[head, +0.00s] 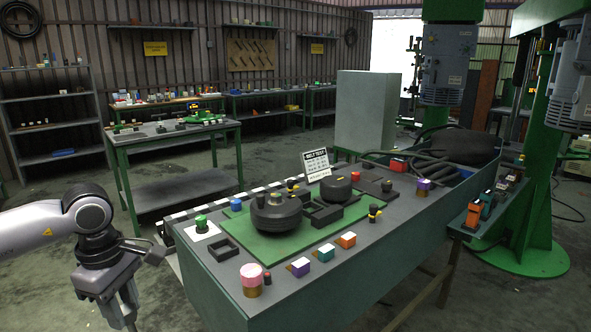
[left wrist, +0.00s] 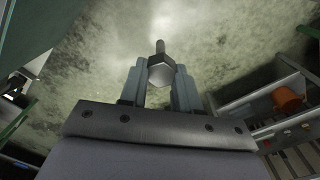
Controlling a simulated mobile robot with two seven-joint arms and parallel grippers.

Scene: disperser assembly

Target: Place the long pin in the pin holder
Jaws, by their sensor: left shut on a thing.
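My left gripper (left wrist: 160,80) is shut on a grey metal pin with a hexagonal head (left wrist: 161,72), which I take to be the long pin. Its shank points away from the wrist camera. In the head view my left gripper (head: 124,308) hangs low, left of the green workbench and apart from it. Its fingertips are at the bottom edge there, and the pin cannot be made out. I cannot tell which bench fixture is the pin holder; a small black open frame (head: 222,249) and a black slotted block (head: 322,213) are both empty-looking. My right gripper is not in view.
The workbench (head: 222,293) carries a green mat (head: 262,244) with a round black part (head: 276,212), and colored blocks and knobs along its front edge. A second table (head: 160,141) stands behind. Bare floor lies between my left arm and the benches.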

